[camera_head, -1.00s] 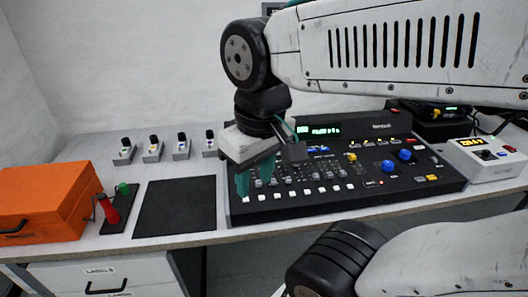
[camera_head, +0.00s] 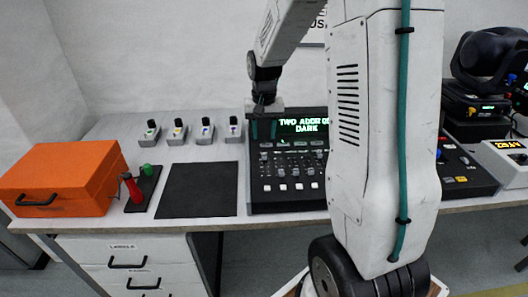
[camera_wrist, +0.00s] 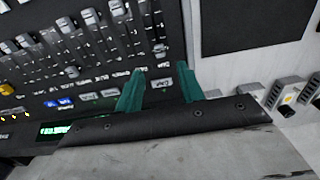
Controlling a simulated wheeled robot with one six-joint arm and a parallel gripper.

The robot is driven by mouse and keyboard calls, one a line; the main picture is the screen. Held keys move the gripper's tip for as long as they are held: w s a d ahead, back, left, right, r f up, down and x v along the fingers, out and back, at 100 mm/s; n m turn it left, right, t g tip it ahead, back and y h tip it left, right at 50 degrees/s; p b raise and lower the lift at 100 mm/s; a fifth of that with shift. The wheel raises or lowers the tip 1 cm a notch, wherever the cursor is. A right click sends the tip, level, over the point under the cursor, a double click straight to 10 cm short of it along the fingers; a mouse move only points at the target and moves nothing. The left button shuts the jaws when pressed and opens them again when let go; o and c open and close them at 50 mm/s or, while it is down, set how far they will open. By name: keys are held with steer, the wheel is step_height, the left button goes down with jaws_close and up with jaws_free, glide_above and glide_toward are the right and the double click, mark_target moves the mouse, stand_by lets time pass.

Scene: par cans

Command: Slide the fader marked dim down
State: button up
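The black lighting console (camera_head: 288,206) stands on the bench, partly hidden by my arm in the head view. Its faders (camera_head: 288,157) run in a row across its left part. In the wrist view a grey fader cap (camera_wrist: 160,48) sits in the end column, in line with the gap between my fingers; small lettering by it seems to read DIM, but is hard to make out. My gripper (camera_head: 264,130) is over the console's back left corner. Its teal fingers (camera_wrist: 160,88) are apart with only panel visible between them; contact cannot be told.
The console's screen (camera_head: 303,127) shows green text including DARK. A black mat (camera_head: 198,190), several small switch units (camera_head: 178,132), a red and green handle piece (camera_head: 133,187) and an orange case (camera_head: 65,180) lie left. A moving-head lamp (camera_head: 482,65) and metered box (camera_head: 510,158) stand right.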

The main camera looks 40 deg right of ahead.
mark_target(264, 155)
steer(key=shift+w+d+f, duration=0.1)
steer(key=shift+d+f, duration=0.05)
steer(key=shift+f, duration=0.3)
step_height(264, 155, down, 7)
steer(key=shift+f, duration=0.2)
jaws_close()
